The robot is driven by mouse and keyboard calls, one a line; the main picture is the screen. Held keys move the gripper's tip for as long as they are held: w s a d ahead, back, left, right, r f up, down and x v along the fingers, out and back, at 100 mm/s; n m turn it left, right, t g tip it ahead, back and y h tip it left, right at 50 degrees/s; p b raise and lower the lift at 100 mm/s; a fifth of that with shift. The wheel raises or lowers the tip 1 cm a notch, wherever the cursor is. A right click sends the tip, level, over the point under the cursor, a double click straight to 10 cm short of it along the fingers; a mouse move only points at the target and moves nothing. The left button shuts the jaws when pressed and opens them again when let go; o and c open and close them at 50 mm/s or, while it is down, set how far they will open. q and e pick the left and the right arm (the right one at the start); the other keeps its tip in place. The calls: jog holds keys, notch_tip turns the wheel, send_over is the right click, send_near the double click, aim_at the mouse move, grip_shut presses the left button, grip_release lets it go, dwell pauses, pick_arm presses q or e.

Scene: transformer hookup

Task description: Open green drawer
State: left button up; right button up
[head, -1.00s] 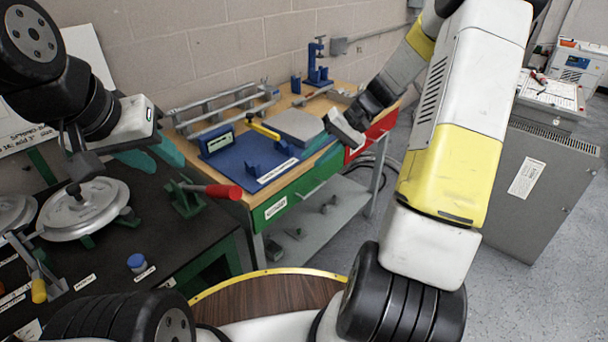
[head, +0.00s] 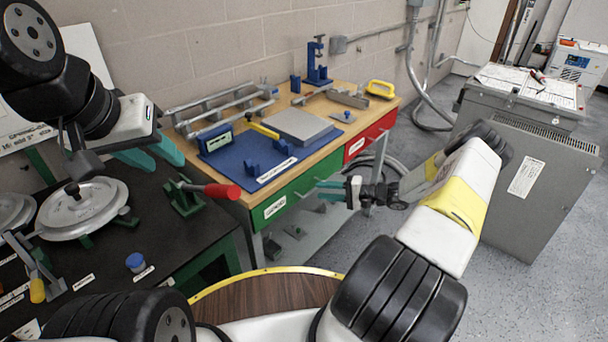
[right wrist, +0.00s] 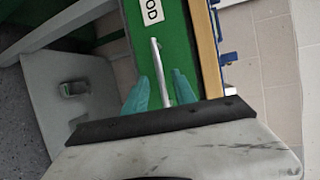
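The green drawer (head: 290,197) is in the front of the wooden-topped workbench, its face flush with the bench, with a white label at its left. Its pale bar handle (right wrist: 157,66) shows in the right wrist view, between the teal fingertips of my right gripper (right wrist: 160,88). The fingers stand apart, one on each side of the bar; contact is not clear. In the head view my right gripper (head: 328,190) is in front of the drawer's handle. My left gripper (head: 155,152) is open and empty above the black table, left of the drawer.
A red drawer (head: 368,136) is right of the green one. A lower shelf (head: 318,228) is below. A black table (head: 180,240) with a red-handled tool (head: 210,190) stands at left. A grey cabinet (head: 530,185) stands at right. Floor between bench and cabinet is open.

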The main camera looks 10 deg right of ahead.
aim_at(313, 189)
jog(key=shift+x, duration=2.15)
grip_shut()
jog(key=shift+f, duration=0.1)
